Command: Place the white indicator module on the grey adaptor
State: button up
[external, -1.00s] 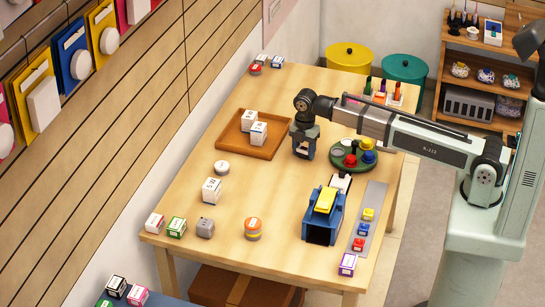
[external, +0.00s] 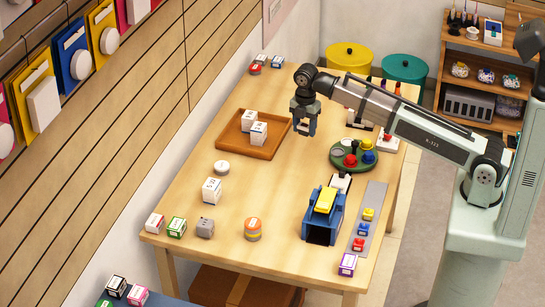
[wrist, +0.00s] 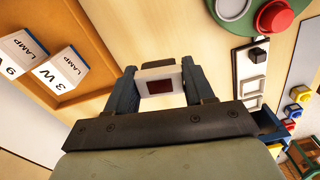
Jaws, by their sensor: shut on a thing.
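My gripper (external: 304,128) is above the table between the wooden tray and the round green tray. In the wrist view its fingers (wrist: 160,88) are shut on a white module with a dark red window (wrist: 160,86), which fits the white indicator module. In the external view the module is mostly hidden by the fingers. I cannot tell for sure which piece is the grey adaptor. A small grey box (external: 205,228) stands near the front left edge, and a grey strip (external: 372,222) lies at the right.
The wooden tray (external: 270,153) holds two white lamp boxes (external: 258,133). The round green tray (external: 340,163) carries coloured buttons. A blue device (external: 322,222) with a yellow top stands at the front right. A white disc and several small boxes stand at left. The table's middle is clear.

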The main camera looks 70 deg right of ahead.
jog(key=shift+a+r, duration=0.1)
jog(key=shift+r, duration=0.1)
jog(key=w+a+n, duration=0.2)
jog(key=a+n, duration=0.1)
jog(key=a, duration=1.2)
notch_tip(320, 180, up, 5)
send_over(205, 222)
jog(key=shift+m, duration=0.3)
notch_tip(205, 222, down, 10)
jog(key=shift+r, duration=0.2)
jog(key=shift+f, duration=0.1)
jog(key=o, duration=1)
